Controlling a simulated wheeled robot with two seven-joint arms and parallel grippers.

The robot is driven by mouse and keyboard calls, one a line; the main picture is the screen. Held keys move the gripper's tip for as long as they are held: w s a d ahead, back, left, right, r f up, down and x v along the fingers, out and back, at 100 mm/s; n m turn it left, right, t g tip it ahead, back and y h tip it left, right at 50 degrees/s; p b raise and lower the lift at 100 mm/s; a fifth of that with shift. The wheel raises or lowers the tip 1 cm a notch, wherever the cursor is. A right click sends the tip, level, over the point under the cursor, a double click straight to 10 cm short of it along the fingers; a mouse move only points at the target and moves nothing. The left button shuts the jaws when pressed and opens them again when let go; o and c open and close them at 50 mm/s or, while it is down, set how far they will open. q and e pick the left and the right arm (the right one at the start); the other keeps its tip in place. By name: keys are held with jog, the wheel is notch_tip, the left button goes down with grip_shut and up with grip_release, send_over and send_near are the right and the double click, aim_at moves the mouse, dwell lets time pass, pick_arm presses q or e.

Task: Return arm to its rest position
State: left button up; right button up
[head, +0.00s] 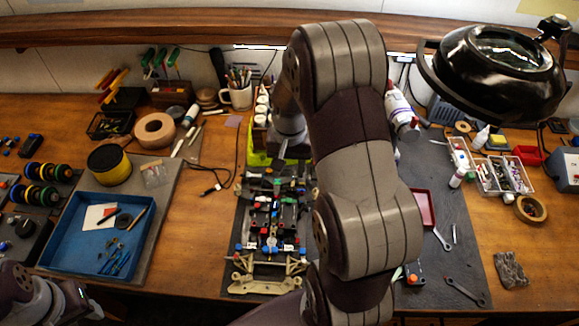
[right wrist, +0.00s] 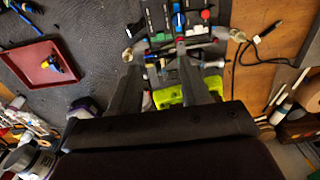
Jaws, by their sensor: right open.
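My right arm crosses the middle of the head view, and its gripper (head: 291,150) points down over the far end of the car chassis (head: 272,222), beside a lime-green tray (head: 259,159). In the right wrist view the two fingers (right wrist: 157,58) are spread apart, and the chassis end (right wrist: 180,42) shows beyond them. Nothing is clearly held, and I cannot tell whether the fingers touch the chassis. The lime-green tray also shows between and behind the fingers (right wrist: 168,97). Part of my left arm shows at the bottom left of the head view, but its fingers do not.
A magnifier lamp (head: 497,70) hangs at the upper right. A blue tray (head: 75,265) lies left. A red tray (head: 421,207) and wrenches lie right of my arm. A white mug (head: 238,97) and bottles stand behind the chassis.

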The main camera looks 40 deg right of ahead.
dwell(0.8)
jog(key=s+a+r+n+b, duration=0.1)
jog(key=s+a+n, duration=0.3)
jog(key=a, duration=0.2)
jog(key=s+a+r+n+t, duration=0.1)
jog(key=s+a+n, duration=0.3)
jog(key=a, duration=0.3)
jog(key=shift+b, duration=0.35)
jog(key=shift+a, duration=0.2)
jog(key=shift+d, duration=0.1)
